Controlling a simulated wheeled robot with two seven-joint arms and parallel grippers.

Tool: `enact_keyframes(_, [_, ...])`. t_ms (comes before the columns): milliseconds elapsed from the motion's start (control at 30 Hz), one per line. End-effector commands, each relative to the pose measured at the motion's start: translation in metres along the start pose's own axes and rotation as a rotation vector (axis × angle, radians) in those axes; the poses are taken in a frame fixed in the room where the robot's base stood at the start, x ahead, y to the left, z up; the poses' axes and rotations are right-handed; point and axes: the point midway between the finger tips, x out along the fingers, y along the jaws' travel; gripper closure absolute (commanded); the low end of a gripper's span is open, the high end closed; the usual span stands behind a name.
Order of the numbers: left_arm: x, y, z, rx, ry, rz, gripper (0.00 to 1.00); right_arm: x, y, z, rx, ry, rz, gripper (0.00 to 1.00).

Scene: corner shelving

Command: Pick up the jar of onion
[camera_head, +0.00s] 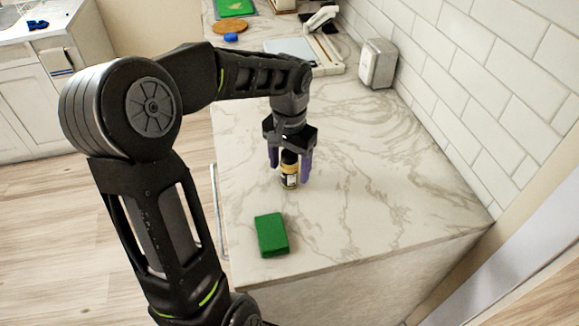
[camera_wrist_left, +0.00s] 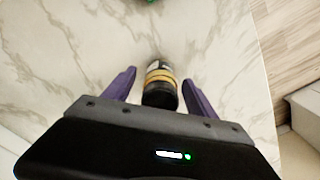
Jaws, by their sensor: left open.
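The jar (camera_head: 289,178) stands upright on the marble countertop, with a dark lid and a pale label; I cannot read the label. My left gripper (camera_head: 290,168) is above it, pointing down, with its purple fingers on either side of the jar's upper part. In the left wrist view the jar (camera_wrist_left: 160,84) lies between the open fingers of the left gripper (camera_wrist_left: 160,85), with a gap showing on each side. The gripper is open and does not hold the jar. My right gripper is in neither view.
A green block (camera_head: 271,234) lies on the countertop (camera_head: 380,180) near its front edge. A white box-shaped appliance (camera_head: 377,63) stands by the tiled wall (camera_head: 480,80). A wooden round board (camera_head: 230,27) and a blue item (camera_head: 231,37) are farther back. The counter right of the jar is clear.

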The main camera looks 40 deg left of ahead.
Motion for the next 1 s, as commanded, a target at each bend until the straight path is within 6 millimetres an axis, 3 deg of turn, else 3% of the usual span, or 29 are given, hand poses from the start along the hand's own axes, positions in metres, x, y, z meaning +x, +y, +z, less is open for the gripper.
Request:
enact_keyframes(167, [-0.0003, 0.0000, -0.0001, 0.000, 0.000, 0.000, 0.35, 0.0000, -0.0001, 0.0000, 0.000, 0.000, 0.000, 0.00])
enact_keyframes(900, [-0.0003, 0.0001, -0.0001, 0.000, 0.000, 0.000, 0.96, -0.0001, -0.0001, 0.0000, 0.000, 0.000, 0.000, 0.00])
enact_keyframes(1000, [-0.0003, 0.0001, -0.0001, 0.000, 0.000, 0.000, 1.00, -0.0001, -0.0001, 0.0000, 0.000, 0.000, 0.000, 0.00])
